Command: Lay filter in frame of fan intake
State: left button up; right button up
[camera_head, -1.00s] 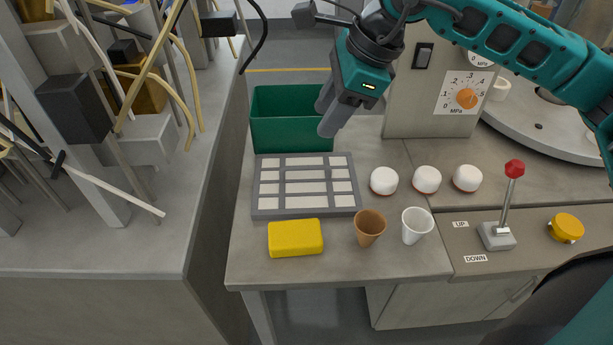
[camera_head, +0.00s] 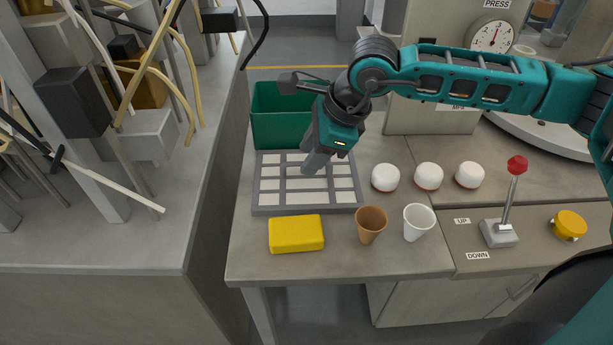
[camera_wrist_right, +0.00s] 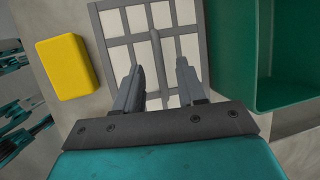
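A flat grey-framed panel with white cells (camera_head: 258,198), which looks like the filter, lies on the table in the head view. In the right wrist view the panel (camera_wrist_right: 95,22) shows a raised bar along its middle. My right gripper (camera_head: 326,182) is above the panel's right half, pointing down. In the right wrist view my right gripper (camera_wrist_right: 160,72) is open and empty, with the raised bar between its fingers in the picture. I cannot tell whether the fingers touch anything. I cannot make out a fan intake frame for certain. My left gripper is not in view.
A green bin (camera_head: 277,128) stands behind the panel. A yellow block (camera_head: 296,233), a brown cup (camera_head: 371,226) and a white cup (camera_head: 418,222) stand in front. White domes (camera_head: 428,176) are at the right, then a red-knobbed lever (camera_head: 516,166). Cables crowd the left bench.

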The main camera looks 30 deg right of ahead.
jog(key=shift+x, duration=1.15)
jog(key=shift+f+b, duration=0.2)
jog(key=shift+b, duration=0.35)
grip_shut()
dwell(0.3)
